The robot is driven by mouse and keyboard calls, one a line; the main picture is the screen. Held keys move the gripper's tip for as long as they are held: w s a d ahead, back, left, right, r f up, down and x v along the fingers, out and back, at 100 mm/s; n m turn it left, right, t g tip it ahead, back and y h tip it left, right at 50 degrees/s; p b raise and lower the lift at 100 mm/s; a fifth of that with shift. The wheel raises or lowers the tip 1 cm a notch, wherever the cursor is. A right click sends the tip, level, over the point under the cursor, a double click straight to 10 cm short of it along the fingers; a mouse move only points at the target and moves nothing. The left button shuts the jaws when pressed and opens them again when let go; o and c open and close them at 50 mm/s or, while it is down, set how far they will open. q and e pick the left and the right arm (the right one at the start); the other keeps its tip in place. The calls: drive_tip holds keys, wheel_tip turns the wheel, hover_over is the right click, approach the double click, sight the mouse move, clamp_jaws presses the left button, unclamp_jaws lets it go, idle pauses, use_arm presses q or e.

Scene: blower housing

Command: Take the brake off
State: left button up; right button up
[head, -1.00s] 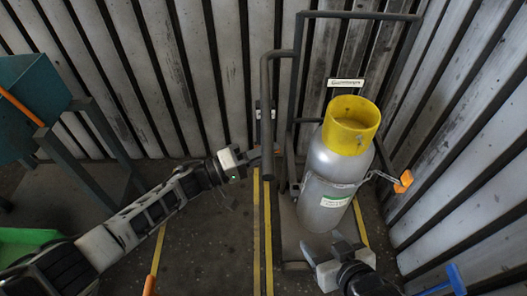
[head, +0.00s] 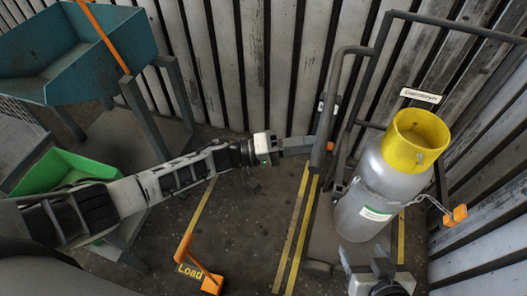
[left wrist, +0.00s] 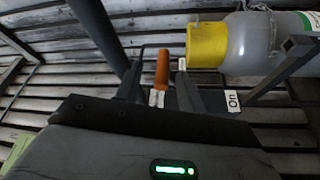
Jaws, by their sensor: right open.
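An orange handle (left wrist: 162,68) stands up by the fingertips of my left gripper (left wrist: 170,85) in the left wrist view, near an "On" label (left wrist: 232,100). It may be the brake lever; I cannot tell whether the fingers grip it. A grey cylinder with a yellow collar (head: 418,140) stands on the cart. My right gripper (head: 372,262) is open and empty in front of the cylinder's foot.
An orange lever (head: 184,245) with a "Load" label (head: 190,271) is at the lower left. A teal bin (head: 90,50) on a stand and a green tray (head: 65,170) are at the left. Another orange tag (head: 458,213) hangs by a chain. Slatted walls (head: 235,60) close the back.

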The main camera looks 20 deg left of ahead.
use_arm(q)
drive_tip(key=b+v, duration=0.1)
drive_tip(key=v, duration=0.8)
drive_tip(key=shift+s+a+f, duration=0.2)
drive_tip(key=shift+s+a, duration=0.1)
drive_tip(key=shift+s, duration=0.05)
use_arm(e)
drive_tip(key=shift+a+f, duration=0.1)
drive_tip(key=shift+f, duration=0.05)
use_arm(q)
drive_tip(key=s+d+f+t+y, duration=0.3)
drive_tip(key=s+d+t+y, duration=0.15)
drive_tip(key=t+y, duration=0.3)
drive_tip(key=s+a+f+m+g+y, duration=0.3)
drive_tip(key=s+a+f+y, duration=0.2)
drive_tip(key=s+a+y, duration=0.2)
drive_tip(key=s, duration=0.2)
drive_tip(key=shift+s+a+g+y, duration=0.2)
drive_tip(key=shift+s+g+y, duration=0.15)
drive_tip(key=shift+s, duration=0.05)
use_arm(e)
drive_tip(key=shift+w, duration=0.2)
